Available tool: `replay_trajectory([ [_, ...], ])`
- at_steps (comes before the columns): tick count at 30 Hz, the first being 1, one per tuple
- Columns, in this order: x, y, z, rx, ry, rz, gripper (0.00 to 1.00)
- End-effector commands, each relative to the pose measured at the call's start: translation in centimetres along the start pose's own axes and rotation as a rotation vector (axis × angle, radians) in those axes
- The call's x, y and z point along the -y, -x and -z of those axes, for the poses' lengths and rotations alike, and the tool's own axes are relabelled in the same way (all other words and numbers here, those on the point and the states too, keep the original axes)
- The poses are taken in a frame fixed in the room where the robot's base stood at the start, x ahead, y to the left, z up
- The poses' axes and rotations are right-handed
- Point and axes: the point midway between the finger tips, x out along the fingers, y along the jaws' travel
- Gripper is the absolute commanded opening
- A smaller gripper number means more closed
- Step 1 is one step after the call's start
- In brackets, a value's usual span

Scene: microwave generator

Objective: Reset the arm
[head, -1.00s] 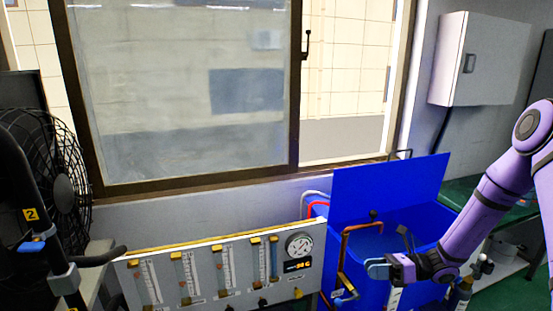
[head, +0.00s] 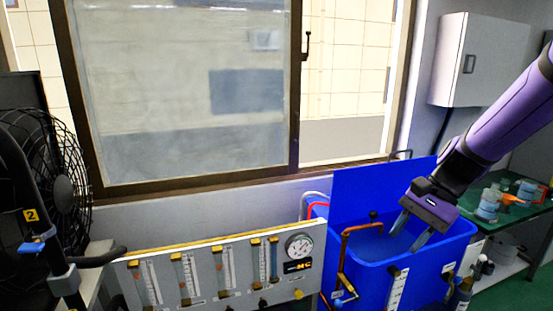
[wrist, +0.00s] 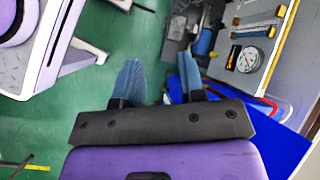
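My arm (head: 505,120) is purple and reaches in from the right edge of the head view, sloping down and left. My gripper (head: 409,232) hangs at its end with its two blue-grey fingers apart and nothing visible between them. In the head view it overlaps the open blue tank (head: 455,245); whether it touches the tank cannot be told. In the wrist view my gripper (wrist: 160,65) also shows spread fingers, with green floor (wrist: 120,40) beyond them.
A gauge panel (head: 206,277) with several flow tubes stands left of the tank, and a copper pipe (head: 344,248) rises by the tank. A black fan (head: 62,195) is at the left. A green bench (head: 520,210) with glassware and a grey wall cabinet (head: 480,60) are at the right.

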Motion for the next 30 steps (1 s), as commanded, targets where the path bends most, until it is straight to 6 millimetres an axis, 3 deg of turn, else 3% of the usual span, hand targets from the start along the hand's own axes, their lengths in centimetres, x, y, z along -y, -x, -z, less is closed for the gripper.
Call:
replay_trajectory([
  [6, -1.9, 2.8, -3.9, -0.190, 0.217, -0.067, 0.37],
  [18, -6.3, 7.2, -9.7, -0.528, 0.587, -0.187, 0.37],
  [30, -10.6, 10.3, -13.6, -0.809, 0.866, -0.281, 0.37],
])
